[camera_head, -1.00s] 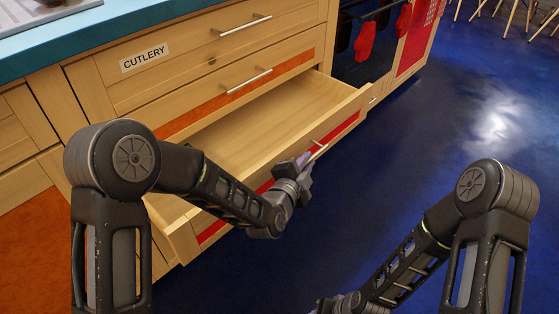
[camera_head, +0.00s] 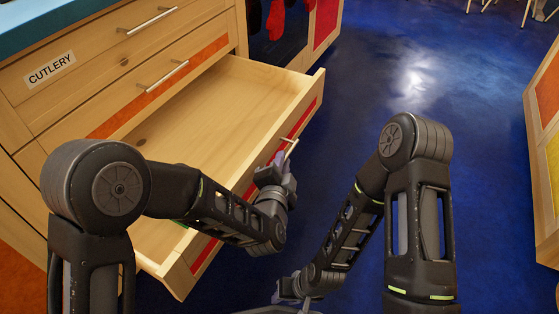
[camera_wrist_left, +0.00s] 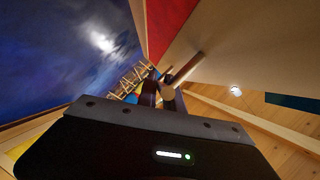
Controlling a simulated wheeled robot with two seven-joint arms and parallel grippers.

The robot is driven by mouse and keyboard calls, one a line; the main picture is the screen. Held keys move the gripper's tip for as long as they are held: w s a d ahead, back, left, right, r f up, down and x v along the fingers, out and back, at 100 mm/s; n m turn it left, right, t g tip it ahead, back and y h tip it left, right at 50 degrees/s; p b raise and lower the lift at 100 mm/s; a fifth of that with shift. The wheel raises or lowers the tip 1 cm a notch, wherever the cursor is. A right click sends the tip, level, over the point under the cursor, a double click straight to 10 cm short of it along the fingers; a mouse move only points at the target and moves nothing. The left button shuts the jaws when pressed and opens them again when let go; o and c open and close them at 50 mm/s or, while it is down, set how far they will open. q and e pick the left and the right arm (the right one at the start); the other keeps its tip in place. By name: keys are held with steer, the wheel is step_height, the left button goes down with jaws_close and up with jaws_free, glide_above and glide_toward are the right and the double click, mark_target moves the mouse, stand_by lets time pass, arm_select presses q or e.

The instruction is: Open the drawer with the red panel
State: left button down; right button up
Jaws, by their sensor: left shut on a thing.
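The drawer (camera_head: 215,110) with the red panel (camera_head: 304,120) stands pulled well out of the wooden cabinet, and its pale wooden inside shows. My left arm hides part of its front. My left gripper (camera_head: 279,164) is shut on the drawer's metal bar handle (camera_head: 291,150) at the front panel. In the left wrist view the handle (camera_wrist_left: 187,69) runs between the fingers (camera_wrist_left: 166,93), close to the red panel (camera_wrist_left: 168,22). My right gripper (camera_head: 298,288) hangs low over the floor, away from the drawer; its fingers are too unclear to read.
Above are a shut drawer with an orange panel (camera_head: 118,118) and a shut drawer labelled CUTLERY (camera_head: 52,69). Red mitts (camera_head: 277,18) hang at the back. Another cabinet (camera_head: 546,150) stands at the right edge. The blue floor (camera_head: 440,75) between is clear.

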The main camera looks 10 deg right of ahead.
arm_select(q)
steer(key=c, duration=1.5)
jaws_free()
steer(key=shift+s+a+r+p, duration=0.2)
steer(key=shift+s+p, duration=0.1)
steer(key=shift+s, duration=0.2)
steer(key=p+v, duration=0.1)
steer(key=v, duration=0.5)
steer(key=shift+s+a+p, duration=0.1)
steer(key=shift+s+p, duration=0.2)
steer(key=shift+p, duration=0.1)
